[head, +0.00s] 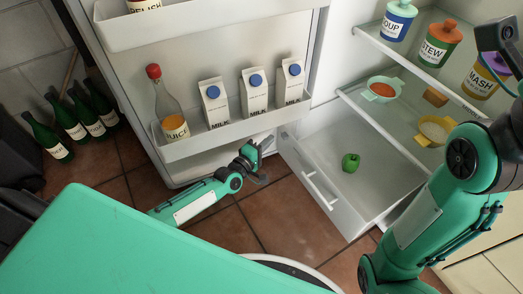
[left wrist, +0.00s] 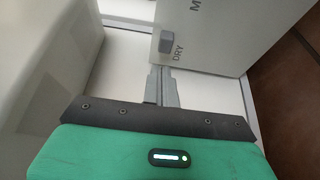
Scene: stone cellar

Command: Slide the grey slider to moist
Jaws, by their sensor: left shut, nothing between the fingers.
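The grey slider (left wrist: 168,42) is a small block on a pale panel in the left wrist view. It stands beside the word DRY. A letter M shows farther up the panel, the rest of that word cut off by the frame. My left gripper (left wrist: 161,72) is shut and empty, its fingertips just short of the slider; I cannot tell whether they touch it. In the head view my left gripper (head: 256,168) is low, between the fridge door and the open drawer (head: 322,187). The slider is not discernible there. My right gripper is not clearly in the picture.
The open fridge door (head: 210,150) is left of my left gripper, its shelf holding a juice bottle (head: 170,112) and milk cartons. A green pepper (head: 350,162) lies in the drawer. Shelves with bowls and jars are at right. Tiled floor is open below the drawer.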

